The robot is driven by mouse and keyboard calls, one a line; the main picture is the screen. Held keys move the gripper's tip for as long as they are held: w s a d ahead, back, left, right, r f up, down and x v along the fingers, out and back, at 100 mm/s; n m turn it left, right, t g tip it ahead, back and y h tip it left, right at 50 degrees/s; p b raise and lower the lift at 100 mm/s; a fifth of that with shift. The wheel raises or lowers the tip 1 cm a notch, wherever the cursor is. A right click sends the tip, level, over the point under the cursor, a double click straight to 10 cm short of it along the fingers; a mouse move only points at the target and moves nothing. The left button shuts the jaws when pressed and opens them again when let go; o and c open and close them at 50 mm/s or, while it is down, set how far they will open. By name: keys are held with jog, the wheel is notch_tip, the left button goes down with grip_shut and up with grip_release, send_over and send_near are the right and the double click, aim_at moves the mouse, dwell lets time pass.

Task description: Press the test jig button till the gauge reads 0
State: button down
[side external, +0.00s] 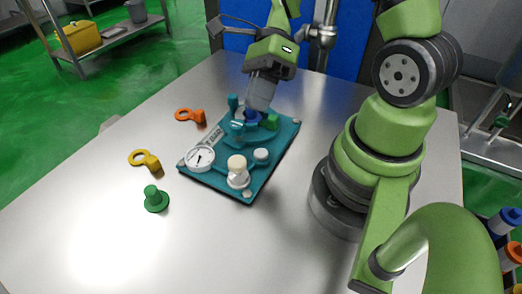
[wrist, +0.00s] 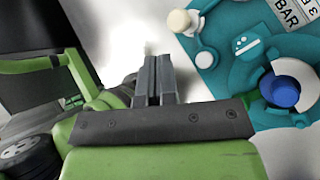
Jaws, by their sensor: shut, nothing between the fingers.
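The teal test jig (side external: 283,140) lies on the metal table, and part of it shows at the right of the wrist view (wrist: 235,20). Its round white gauge (side external: 200,158) has a dark needle, too small to read. A cream knob (side external: 237,163) stands on a white base near the front, also in the wrist view (wrist: 181,20). A blue cap (side external: 251,116) sits farther back, clear in the wrist view (wrist: 285,92). I cannot tell which is the button. My gripper (wrist: 153,60) is shut and empty; in the side view (side external: 260,105) its fingers overlap the jig's back part.
An orange part (side external: 188,115), a yellow part (side external: 145,160) and a green knob-shaped part (side external: 156,200) lie left of the jig. A small white cap (side external: 261,155) and a green piece (side external: 271,121) stand on the jig. The table's front left is clear.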

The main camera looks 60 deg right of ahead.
aim_at(259, 151)
jog(key=shift+f, duration=4.4)
jog(key=shift+f, duration=0.15)
jog(key=shift+f, duration=0.25)
jog(key=shift+f, duration=0.45)
jog(key=shift+r, duration=0.9)
jog(key=shift+r, duration=2.5)
